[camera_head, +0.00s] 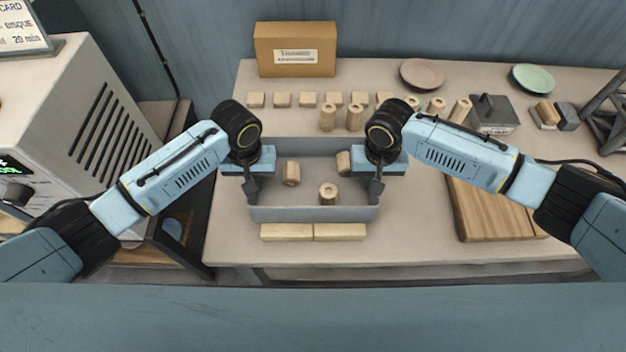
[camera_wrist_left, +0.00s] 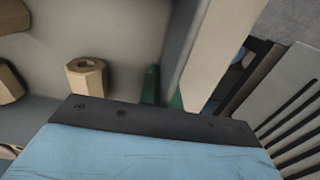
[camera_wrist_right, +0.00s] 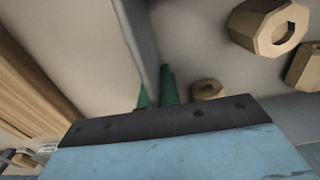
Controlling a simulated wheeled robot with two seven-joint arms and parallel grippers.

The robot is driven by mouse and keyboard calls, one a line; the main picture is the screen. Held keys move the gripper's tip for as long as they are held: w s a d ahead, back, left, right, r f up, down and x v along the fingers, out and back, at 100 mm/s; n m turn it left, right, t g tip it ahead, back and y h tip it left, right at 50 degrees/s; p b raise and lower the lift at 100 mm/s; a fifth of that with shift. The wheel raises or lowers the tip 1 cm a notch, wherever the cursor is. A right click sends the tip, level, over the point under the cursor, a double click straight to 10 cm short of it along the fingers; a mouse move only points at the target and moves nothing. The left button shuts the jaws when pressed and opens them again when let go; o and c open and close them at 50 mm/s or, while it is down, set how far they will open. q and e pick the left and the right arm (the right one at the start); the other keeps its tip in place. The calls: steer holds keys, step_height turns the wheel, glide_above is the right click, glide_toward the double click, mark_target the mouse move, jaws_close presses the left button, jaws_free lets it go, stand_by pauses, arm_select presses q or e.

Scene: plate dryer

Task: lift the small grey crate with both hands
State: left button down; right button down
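The small grey crate (camera_head: 313,214) sits on the table in the middle of the head view, with several wooden hexagonal pieces inside. My left gripper (camera_head: 251,187) is at the crate's left wall, with its green fingertips (camera_wrist_left: 164,90) on either side of that wall, close against it. My right gripper (camera_head: 376,187) is at the crate's right wall, with its green fingertips (camera_wrist_right: 155,90) likewise around that wall. Both look shut on the walls. The crate looks level; I cannot tell whether its bottom touches the table.
A wooden board (camera_head: 490,208) lies to the right. Behind are rows of wooden blocks, a cardboard box (camera_head: 295,50), a pink plate (camera_head: 422,73) and a green plate (camera_head: 533,78). A pale slotted machine (camera_head: 75,120) stands left.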

arm_select(q)
steer(key=shift+w+r, duration=0.1)
steer(key=shift+r, duration=0.05)
arm_select(e)
steer(key=shift+w+r, duration=0.1)
stand_by(0.3)
